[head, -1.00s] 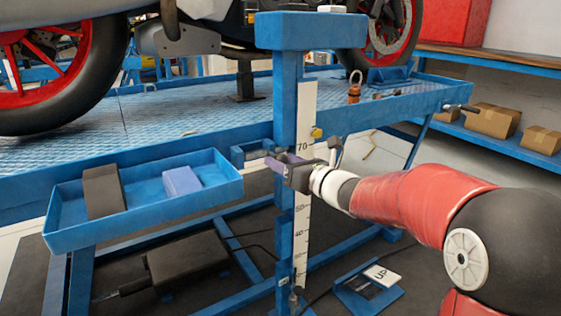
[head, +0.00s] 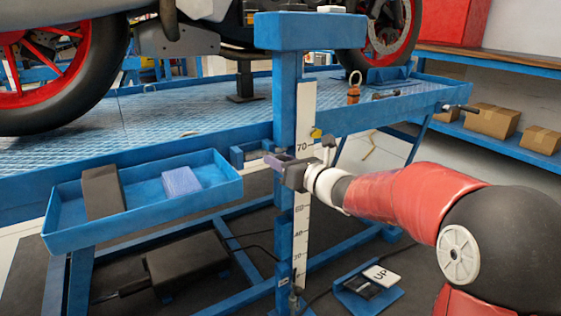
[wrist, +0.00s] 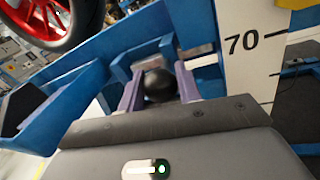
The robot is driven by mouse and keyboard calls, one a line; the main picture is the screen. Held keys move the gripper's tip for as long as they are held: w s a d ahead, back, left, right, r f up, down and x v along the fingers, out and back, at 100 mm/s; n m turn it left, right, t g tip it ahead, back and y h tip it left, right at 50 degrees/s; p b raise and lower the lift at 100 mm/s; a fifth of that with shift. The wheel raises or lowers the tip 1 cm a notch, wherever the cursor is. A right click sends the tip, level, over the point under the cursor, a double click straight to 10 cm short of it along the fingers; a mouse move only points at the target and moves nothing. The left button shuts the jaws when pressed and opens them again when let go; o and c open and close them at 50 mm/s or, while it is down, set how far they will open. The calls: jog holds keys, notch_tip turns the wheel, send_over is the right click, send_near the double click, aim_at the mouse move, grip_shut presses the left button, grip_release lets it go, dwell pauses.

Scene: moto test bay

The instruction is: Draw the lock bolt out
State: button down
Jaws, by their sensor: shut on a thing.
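The lock bolt's round black knob (wrist: 158,86) sits between the two purple fingers of my gripper (wrist: 158,78) in the wrist view. The fingers are shut on it, one on each side. The bolt's shaft is hidden behind the knob. A blue bracket (wrist: 142,52) stands just beyond the fingertips; it also shows in the head view (head: 238,157), left of the blue post. In the head view my gripper (head: 271,160) reaches across the front of the post from the right and hides the knob.
The blue post (head: 285,100) carries a white number scale (head: 301,235). A blue tray (head: 140,225) with a dark block and a lavender block is at the left. A motorcycle stands on the blue lift platform (head: 180,115) behind.

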jog(key=s+a+b, duration=0.2)
jog(key=a, duration=0.1)
jog(key=s+a+b, duration=0.1)
jog(key=shift+a, duration=0.15)
jog(key=c, duration=1)
grip_release()
jog(key=shift+a, duration=0.1)
send_near(246, 158)
jog(key=v, duration=0.3)
jog(key=shift+s+d, duration=0.25)
jog(key=shift+s, duration=0.05)
jog(key=shift+r, duration=0.1)
